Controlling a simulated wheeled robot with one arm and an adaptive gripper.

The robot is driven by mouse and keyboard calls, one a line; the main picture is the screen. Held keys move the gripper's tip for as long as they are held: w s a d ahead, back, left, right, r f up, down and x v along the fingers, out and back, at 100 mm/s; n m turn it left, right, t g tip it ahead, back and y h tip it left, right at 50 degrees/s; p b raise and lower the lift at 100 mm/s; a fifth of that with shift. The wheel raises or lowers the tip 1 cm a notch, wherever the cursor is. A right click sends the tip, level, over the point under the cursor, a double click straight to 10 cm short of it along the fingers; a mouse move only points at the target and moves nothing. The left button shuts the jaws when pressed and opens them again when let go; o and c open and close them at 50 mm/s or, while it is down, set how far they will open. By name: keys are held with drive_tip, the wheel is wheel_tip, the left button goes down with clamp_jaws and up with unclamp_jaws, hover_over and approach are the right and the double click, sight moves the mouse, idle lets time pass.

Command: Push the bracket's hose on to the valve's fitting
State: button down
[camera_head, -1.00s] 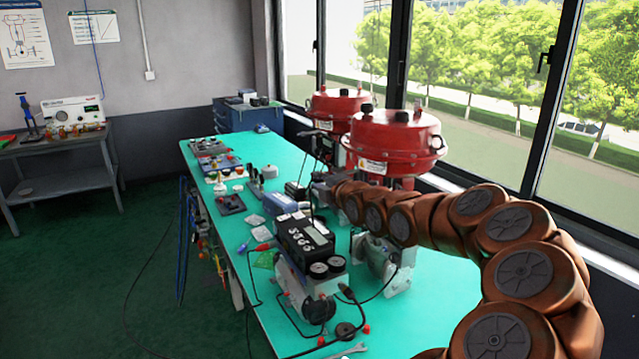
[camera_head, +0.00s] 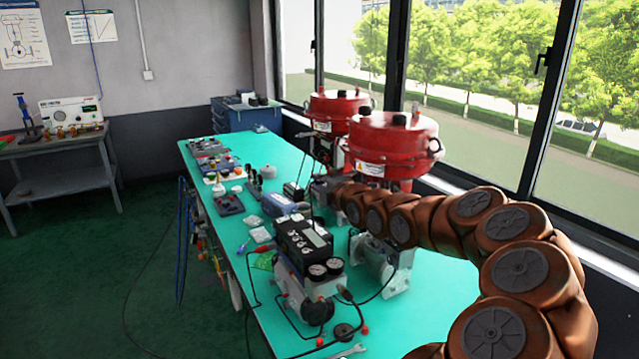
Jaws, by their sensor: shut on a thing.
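My gripper (camera_head: 322,190) is a small grey shape at the far end of my brown arm, in front of the rear red valve's yoke. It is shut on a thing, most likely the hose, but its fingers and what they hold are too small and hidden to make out. Two valves with red round actuators stand by the window: a near one (camera_head: 393,143) and a rear one (camera_head: 337,106). Thin dark lines (camera_head: 312,150) run down beside the rear valve, close to my gripper. The bracket and the valve's fitting cannot be told apart here.
A green-topped bench (camera_head: 270,155) carries a dark positioner with gauges (camera_head: 303,240), a grey valve body (camera_head: 380,265), small parts and loose cables. A blue cabinet (camera_head: 245,117) stands behind. A grey side table (camera_head: 65,160) is at left. The bench's front right is clear.

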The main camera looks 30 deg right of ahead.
drive_tip(key=shift+d+p, duration=0.45)
drive_tip(key=shift+p, duration=0.2)
idle(0.5)
drive_tip(key=c, duration=1)
unclamp_jaws()
drive_tip(key=shift+s, duration=0.15)
drive_tip(key=shift+s+a+r, duration=0.2)
drive_tip(key=shift+s+r, duration=0.05)
drive_tip(key=shift+s, duration=1.7)
drive_tip(key=shift+s+a+r, duration=0.15)
drive_tip(key=shift+s+r, duration=0.15)
drive_tip(key=shift+s, duration=1.6)
drive_tip(key=shift+s+a+r, duration=0.2)
drive_tip(key=shift+s+r, duration=0.05)
drive_tip(key=shift+s, duration=1.7)
